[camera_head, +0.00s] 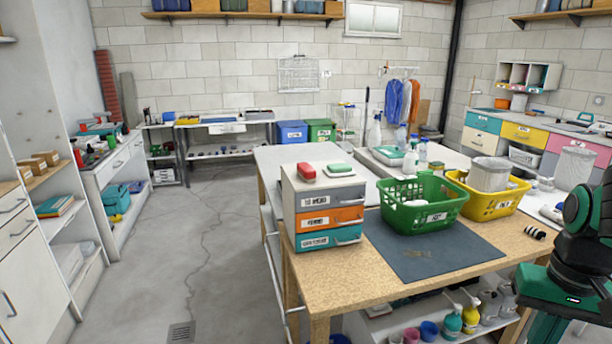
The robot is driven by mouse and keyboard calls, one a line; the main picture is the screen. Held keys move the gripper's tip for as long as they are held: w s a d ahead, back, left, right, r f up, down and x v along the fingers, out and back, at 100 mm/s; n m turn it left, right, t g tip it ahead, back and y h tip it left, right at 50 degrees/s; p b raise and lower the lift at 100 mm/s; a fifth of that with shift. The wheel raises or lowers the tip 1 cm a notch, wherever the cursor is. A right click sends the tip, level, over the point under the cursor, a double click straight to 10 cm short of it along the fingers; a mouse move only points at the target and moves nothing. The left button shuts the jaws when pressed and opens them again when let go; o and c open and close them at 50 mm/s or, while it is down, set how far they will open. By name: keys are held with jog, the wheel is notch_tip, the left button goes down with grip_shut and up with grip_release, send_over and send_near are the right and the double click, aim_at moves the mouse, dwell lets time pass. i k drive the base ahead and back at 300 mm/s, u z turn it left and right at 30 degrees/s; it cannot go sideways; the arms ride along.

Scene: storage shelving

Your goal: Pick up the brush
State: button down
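A red block-like item (307,171) and a green and white one (339,169) lie on top of a small drawer unit (328,222) at the left of the wooden table. Either may be a brush; I cannot tell at this size. A small black and white striped item (536,231) lies at the table's right, near my arm. A thin tan item on the dark mat is too unclear to name. My arm shows at the right edge, right of the table; its gripper fingers are not visible.
The wooden table (365,294) carries a dark mat (445,252), a green basket (423,200) and a yellow basket (489,205) with a grey bin in it. Bottles stand on the shelf below. White shelving (28,238) lines the left. The floor (215,235) between is clear.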

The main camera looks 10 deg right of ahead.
aim_at(307, 173)
jog(key=u, duration=2.55)
jog(key=i, duration=0.6)
jog(key=z, duration=2.65)
jog(key=i, duration=0.6)
